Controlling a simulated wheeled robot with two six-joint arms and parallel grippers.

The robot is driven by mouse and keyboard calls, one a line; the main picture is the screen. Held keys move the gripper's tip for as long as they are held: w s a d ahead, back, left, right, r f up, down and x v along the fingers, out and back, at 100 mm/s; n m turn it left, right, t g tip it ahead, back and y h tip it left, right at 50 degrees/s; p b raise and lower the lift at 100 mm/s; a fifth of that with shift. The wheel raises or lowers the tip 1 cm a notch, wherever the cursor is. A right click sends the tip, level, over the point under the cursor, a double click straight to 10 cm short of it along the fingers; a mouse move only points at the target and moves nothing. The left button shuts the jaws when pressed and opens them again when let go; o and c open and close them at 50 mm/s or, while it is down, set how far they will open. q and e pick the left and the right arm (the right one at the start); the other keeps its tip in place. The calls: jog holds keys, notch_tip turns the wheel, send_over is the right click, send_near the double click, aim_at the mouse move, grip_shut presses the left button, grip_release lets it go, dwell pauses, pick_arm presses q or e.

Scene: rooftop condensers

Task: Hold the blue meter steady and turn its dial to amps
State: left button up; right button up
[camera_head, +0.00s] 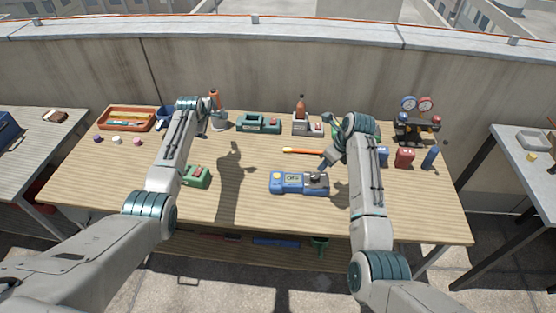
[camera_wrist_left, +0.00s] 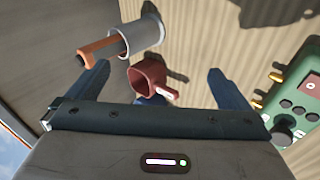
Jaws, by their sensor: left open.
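The blue meter (camera_head: 286,186) lies flat on the wooden workbench, right of centre, with a small screen and a dark dial (camera_head: 317,179) towards its right end. My left gripper is open in the left wrist view (camera_wrist_left: 157,72), with nothing between its fingers. It is at the back left of the bench, well away from the meter. A red cup-like thing (camera_wrist_left: 147,72) shows beyond its fingers. My right gripper (camera_head: 328,156) is above the bench just behind the meter's right end. It is small and partly hidden by its arm, so its jaws are unclear.
A grey holder with an orange-handled tool (camera_wrist_left: 140,35) and a green device (camera_wrist_left: 295,115) show near my left gripper. An orange-yellow stick (camera_head: 302,151) lies behind the meter. Red (camera_head: 404,158) and blue (camera_head: 430,158) containers stand to the right. The bench front is clear.

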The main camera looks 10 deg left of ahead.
pick_arm(q)
jog(key=s+d+f+n+g+h, duration=0.1)
jog(key=s+d+f+g, duration=0.1)
jog(key=d, duration=0.6)
jog(key=s+d+f+g, duration=0.2)
jog(key=d, duration=0.6)
jog(key=g, duration=0.4)
send_over(280, 178)
jog(key=shift+w+a+n, duration=0.1)
jog(key=shift+a+n, duration=0.05)
jog(key=shift+n, duration=0.25)
jog(key=shift+s, duration=0.2)
jog(key=shift+d+f, duration=0.2)
jog(key=shift+f, duration=0.2)
notch_tip(280, 178, down, 8)
jog(key=shift+w, duration=0.1)
jog(key=shift+f, duration=0.85)
jog(key=shift+f, duration=0.1)
